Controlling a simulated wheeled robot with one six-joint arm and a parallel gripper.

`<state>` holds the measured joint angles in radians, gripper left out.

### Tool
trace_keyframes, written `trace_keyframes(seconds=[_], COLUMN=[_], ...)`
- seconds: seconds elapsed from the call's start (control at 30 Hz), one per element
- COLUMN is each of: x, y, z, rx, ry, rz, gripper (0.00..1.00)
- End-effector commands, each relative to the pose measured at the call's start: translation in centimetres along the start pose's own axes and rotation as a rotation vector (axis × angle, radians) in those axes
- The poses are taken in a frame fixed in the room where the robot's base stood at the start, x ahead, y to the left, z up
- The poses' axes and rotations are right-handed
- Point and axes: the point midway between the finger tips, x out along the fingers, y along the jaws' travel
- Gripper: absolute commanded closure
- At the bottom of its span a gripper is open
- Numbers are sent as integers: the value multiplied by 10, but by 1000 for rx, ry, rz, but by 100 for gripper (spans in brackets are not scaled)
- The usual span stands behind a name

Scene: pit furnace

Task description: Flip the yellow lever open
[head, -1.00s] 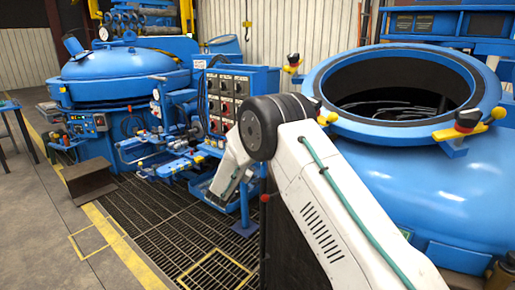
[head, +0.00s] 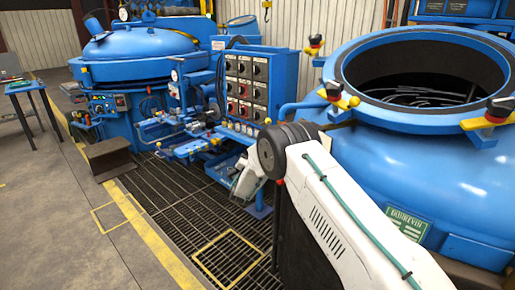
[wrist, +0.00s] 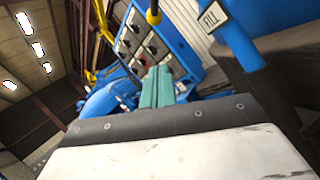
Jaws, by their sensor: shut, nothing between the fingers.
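My gripper (wrist: 157,84) shows in the wrist view as two teal fingers lying together, with nothing between them. Several yellow levers are in view, and I cannot tell which one the task means. In the wrist view a yellow lever (wrist: 153,14) is at the top, beyond and apart from the fingers. In the head view a yellow lever (head: 341,98) is on the near left of the open furnace rim, and another yellow lever (head: 487,120) is on its right.
A blue control panel (head: 257,60) with dark knobs stands behind my arm. The open blue furnace (head: 400,180) fills the right side. A closed blue furnace (head: 140,50) is at back left. A blue pipe marked FILL (wrist: 222,30) is near my gripper. Open floor (head: 60,220) lies at left.

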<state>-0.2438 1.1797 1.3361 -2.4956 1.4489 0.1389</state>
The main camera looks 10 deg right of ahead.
Motion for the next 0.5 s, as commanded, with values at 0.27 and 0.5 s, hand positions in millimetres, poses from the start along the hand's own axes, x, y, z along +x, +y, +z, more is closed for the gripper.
trace_keyframes(seconds=[0.27,0.5], x=[60,95], y=[-1,0], z=[0,18], rx=[1,0], ry=[-2,-2], rz=[-1,0], gripper=[100,100])
